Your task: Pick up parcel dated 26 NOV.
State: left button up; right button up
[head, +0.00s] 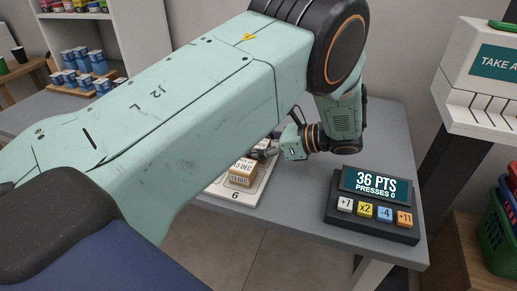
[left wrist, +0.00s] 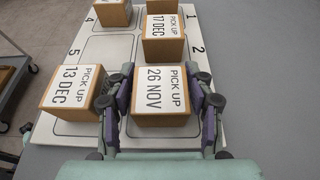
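The 26 NOV parcel (left wrist: 160,90) is a brown box with a white label on top. In the left wrist view it stands at the near right of a white numbered board (left wrist: 108,47). My left gripper (left wrist: 165,98) has one finger on each side of it. I cannot tell whether both fingers touch it. In the head view my left gripper (head: 265,152) is low over the board and partly hidden by my arm. The 13 DEC parcel (left wrist: 73,87) stands just left of the left finger. My right gripper is out of view.
The 17 DEC parcel (left wrist: 163,38) stands right behind the 26 NOV one. Another parcel (left wrist: 114,14) is by number 4. A points console (head: 373,205) stands on the grey counter (head: 295,213) to the right. A white dispenser (head: 482,80) is farther right.

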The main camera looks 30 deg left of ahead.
pick_arm(q)
jog(key=c, duration=0.8)
jog(key=shift+o, duration=0.2)
jog(key=shift+r, duration=0.1)
